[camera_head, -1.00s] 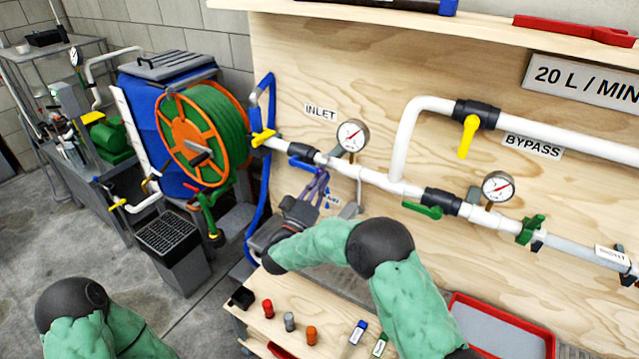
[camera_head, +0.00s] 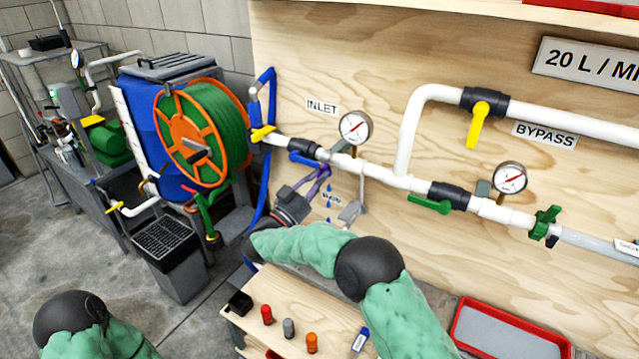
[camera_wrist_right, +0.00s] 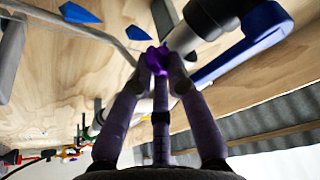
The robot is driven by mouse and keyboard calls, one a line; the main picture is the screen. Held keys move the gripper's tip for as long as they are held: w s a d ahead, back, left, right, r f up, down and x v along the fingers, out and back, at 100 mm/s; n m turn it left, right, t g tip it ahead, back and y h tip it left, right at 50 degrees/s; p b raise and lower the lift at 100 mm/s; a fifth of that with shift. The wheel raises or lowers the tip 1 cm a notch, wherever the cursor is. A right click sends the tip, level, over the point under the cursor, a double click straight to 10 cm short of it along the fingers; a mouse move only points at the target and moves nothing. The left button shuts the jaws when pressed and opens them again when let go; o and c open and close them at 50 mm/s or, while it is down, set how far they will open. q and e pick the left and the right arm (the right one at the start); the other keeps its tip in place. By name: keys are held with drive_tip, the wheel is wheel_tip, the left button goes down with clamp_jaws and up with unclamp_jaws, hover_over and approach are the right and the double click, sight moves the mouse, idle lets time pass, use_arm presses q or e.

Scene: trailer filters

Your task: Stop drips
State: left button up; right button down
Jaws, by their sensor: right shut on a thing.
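My right gripper (camera_head: 320,177) is at the inlet end of the white pipe, just below the blue valve lever (camera_head: 307,158). In the right wrist view its purple fingers (camera_wrist_right: 158,66) are shut on a small bright purple part (camera_wrist_right: 157,58) under the pipe. The fingers hide most of this part. The blue lever (camera_wrist_right: 240,42) runs close to the right of the fingertips. Blue drop shapes (camera_head: 328,188) show by the board under the inlet, and also in the wrist view (camera_wrist_right: 80,13). My left gripper is out of view; only part of that arm shows.
A pressure gauge (camera_head: 355,127) is right of the lever. A green-handled valve (camera_head: 430,204) and a bypass valve with yellow handle (camera_head: 478,124) are farther right. Below stand a wooden bench (camera_head: 290,285) with small caps and a red tray (camera_head: 510,330). A hose reel (camera_head: 190,140) stands left.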

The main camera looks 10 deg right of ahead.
drive_tip(key=shift+f+m, duration=0.1)
drive_tip(key=shift+m, duration=0.4)
drive_tip(key=c, duration=1.2)
unclamp_jaws()
drive_tip(key=v, duration=1.2)
drive_tip(key=shift+a, duration=0.15)
drive_tip(key=shift+w, duration=0.1)
